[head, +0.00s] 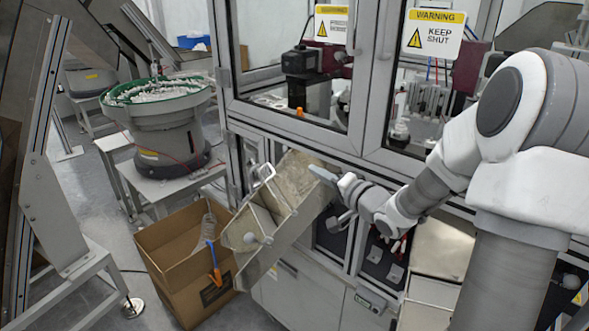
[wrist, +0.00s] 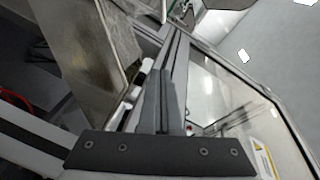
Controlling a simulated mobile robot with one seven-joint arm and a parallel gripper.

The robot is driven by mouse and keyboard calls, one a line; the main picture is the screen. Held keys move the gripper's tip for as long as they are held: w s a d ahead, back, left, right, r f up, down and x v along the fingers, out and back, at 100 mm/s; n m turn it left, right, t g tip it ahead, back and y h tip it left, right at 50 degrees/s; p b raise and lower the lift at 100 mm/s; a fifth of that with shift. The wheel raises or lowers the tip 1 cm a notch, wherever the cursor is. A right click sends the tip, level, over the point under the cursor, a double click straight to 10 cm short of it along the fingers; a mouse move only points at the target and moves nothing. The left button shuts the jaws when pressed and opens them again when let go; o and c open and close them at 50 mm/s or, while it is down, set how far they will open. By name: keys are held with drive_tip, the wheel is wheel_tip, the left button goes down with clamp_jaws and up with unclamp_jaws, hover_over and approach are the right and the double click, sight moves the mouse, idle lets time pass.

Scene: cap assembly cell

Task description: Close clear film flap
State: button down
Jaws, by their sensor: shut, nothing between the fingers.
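My gripper (head: 326,175) is shut and empty, beside the upper end of the slanted metal chute (head: 262,262) in the head view. Its fingers (wrist: 165,105) lie together in the wrist view, in front of a machine frame post. A brownish metal plate, probably part of the chute (wrist: 85,45), is to their left. I cannot clearly make out a film flap. A small clear, see-through piece (head: 207,226) stands over the cardboard box, with an orange item (head: 216,277) below it; I cannot tell if it is the flap.
The cardboard box (head: 172,268) stands on the floor beneath the chute. Machine doors with windows and warning signs (head: 432,34) rise behind my gripper. A round feeder bowl (head: 158,98) stands at the left. Open floor lies in front of the box.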

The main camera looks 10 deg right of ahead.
sight(269, 184)
drive_tip(key=w+a+f, duration=0.2)
drive_tip(key=w+a, duration=0.5)
drive_tip(key=w, duration=0.1)
drive_tip(key=shift+w+f+b, duration=0.3)
drive_tip(key=shift+w+b, duration=0.05)
drive_tip(key=shift+a+n, duration=0.15)
drive_tip(key=shift+n, duration=0.15)
drive_tip(key=shift+a+n, duration=0.15)
drive_tip(key=shift+n, duration=0.15)
